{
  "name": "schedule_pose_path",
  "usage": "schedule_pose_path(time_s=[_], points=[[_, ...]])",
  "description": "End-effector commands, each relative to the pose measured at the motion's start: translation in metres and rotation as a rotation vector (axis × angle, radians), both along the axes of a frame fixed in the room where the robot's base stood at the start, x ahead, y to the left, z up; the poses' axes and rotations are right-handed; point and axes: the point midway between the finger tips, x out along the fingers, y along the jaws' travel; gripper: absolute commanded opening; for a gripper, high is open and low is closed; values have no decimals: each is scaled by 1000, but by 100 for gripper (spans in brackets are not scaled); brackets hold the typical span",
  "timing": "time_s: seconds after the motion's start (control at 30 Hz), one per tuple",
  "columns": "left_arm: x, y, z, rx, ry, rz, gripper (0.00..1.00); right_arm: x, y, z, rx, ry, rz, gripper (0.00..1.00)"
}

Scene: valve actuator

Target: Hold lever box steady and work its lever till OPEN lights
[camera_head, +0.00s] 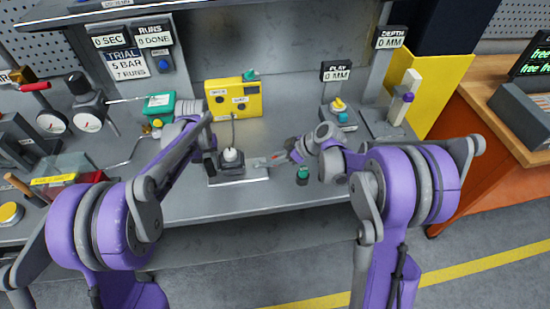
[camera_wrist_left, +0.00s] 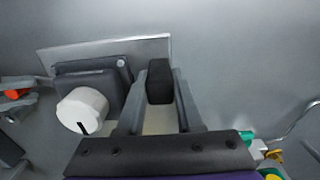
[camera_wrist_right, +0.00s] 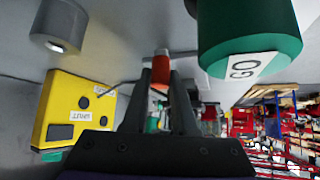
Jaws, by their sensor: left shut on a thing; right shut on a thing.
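The lever box (camera_head: 231,168) is dark with a white knob (camera_head: 231,155) on top and sits on a light plate. In the left wrist view the knob (camera_wrist_left: 82,110) has a black mark. My left gripper (camera_head: 209,163) is shut on a black upright block (camera_wrist_left: 158,82) beside the box. My right gripper (camera_head: 268,161) is right of the box, apart from the knob, shut on a small orange-and-white piece (camera_wrist_right: 160,85). The yellow indicator box (camera_head: 233,97) stands behind, joined by a cable. Its two round lamps look dark; its labels are too small to read surely.
A green GO button piece (camera_head: 303,175) stands right of my right gripper, near the bench's front edge. A green box (camera_head: 159,104) and gauges (camera_head: 89,122) are at left. Bare bench lies between these.

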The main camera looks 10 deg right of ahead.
Motion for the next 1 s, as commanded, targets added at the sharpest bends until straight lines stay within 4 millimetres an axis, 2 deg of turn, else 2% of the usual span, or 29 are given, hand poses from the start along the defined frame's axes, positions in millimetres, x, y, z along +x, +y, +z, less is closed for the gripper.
schedule_pose_path(time_s=[0.57, 0.77, 1.0], points=[[0, 0, -2, 0, -1, 1, 0, -3, 1, 0, -1, 1, -29, 0], [0, 0, -2, 0, -1, 1, 0, -9, 4, -1, -1, 2, -124, 0], [0, 0, -1, -1, -1, 1, 0, -21, 10, -1, -2, 2, -322, 0]])
